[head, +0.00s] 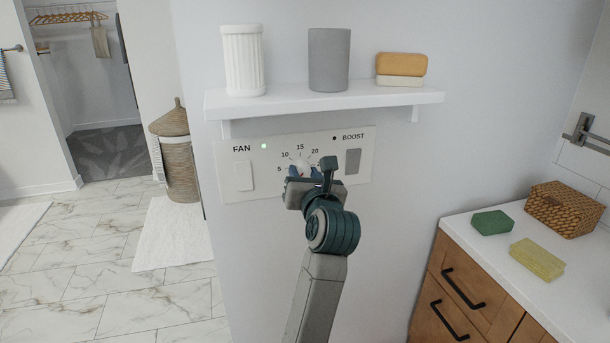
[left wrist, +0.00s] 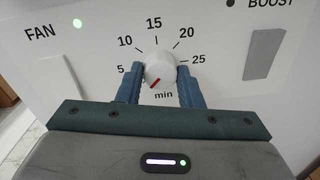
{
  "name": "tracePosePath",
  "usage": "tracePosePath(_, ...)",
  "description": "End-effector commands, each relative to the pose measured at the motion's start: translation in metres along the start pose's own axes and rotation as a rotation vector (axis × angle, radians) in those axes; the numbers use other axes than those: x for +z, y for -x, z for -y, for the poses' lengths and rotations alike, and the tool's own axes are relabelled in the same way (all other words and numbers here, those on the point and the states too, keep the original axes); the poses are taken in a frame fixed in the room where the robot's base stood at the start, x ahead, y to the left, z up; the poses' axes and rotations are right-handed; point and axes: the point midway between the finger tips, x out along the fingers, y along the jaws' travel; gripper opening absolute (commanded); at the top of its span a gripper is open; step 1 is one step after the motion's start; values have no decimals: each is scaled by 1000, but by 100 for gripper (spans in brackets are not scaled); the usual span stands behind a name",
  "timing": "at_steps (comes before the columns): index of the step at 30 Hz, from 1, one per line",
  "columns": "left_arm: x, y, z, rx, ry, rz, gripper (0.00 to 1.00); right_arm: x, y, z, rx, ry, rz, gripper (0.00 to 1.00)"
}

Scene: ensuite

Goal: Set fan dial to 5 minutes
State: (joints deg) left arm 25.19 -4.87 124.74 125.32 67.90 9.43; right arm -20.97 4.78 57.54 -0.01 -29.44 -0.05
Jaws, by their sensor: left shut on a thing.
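The fan dial (left wrist: 160,66) is a round white knob on a white wall panel (head: 207,170). Its scale reads 5, 10, 15, 20 and 25, with "min" below. In the left wrist view a red mark on the knob points down and to the left, below the 5 label. My left gripper (head: 301,172) is shut on the dial, with one blue finger on each side of it; the fingers also show in the left wrist view (left wrist: 160,84). In the head view the gripper hides part of the dial. My right gripper is not in view.
A green light (head: 264,146) is lit beside FAN, above a white switch (head: 245,176). A grey switch (head: 352,161) sits under BOOST. A shelf (head: 325,101) above holds a white cup, a grey cup and soap bars. A counter (head: 490,252) stands at the right.

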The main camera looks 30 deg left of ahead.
Motion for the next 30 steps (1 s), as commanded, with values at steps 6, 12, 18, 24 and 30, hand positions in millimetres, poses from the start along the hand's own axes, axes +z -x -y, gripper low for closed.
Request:
tracePosePath(6,1,0,0,-1,-33,-3,10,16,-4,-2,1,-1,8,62)
tracePosePath(12,3,0,-1,-1,-107,-5,10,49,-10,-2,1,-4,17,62)
tracePosePath(18,4,0,-1,-2,-209,-10,10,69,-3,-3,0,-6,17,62)
tracePosePath(24,6,0,-1,-4,-346,-17,10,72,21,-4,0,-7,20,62)
tracePosePath(30,7,0,-1,-6,-517,-23,10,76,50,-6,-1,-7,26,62)
